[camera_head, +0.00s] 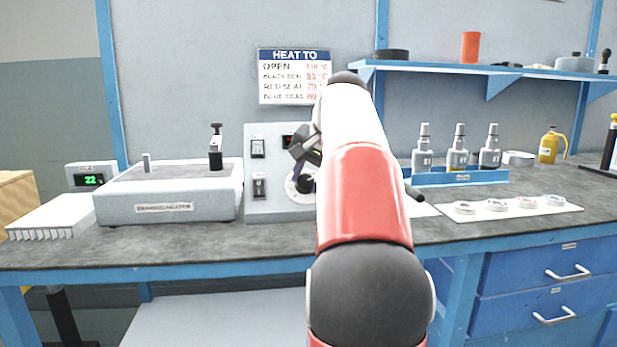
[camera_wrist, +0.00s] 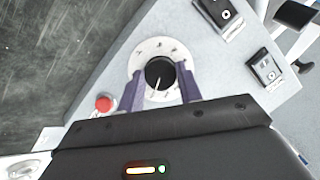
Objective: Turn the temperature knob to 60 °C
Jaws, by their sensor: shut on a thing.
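The temperature knob (camera_wrist: 159,73) is a black round knob with a white pointer line, set in a white dial with marks (camera_wrist: 147,50) on the grey control panel. My gripper (camera_wrist: 160,88) has its two purple fingers on either side of the knob, shut on it. The dial numbers are too small to read. In the head view the knob (camera_head: 305,183) and dial are partly hidden by my arm and gripper (camera_head: 303,150).
A red button (camera_wrist: 104,103) and two switches (camera_wrist: 222,12) are on the same panel. A grey bench unit (camera_head: 170,205) stands left of it. A sign (camera_head: 294,76) headed "HEAT TO" hangs above. A display (camera_head: 91,179) reads 22. Bottles stand in a blue rack (camera_head: 470,177) at right.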

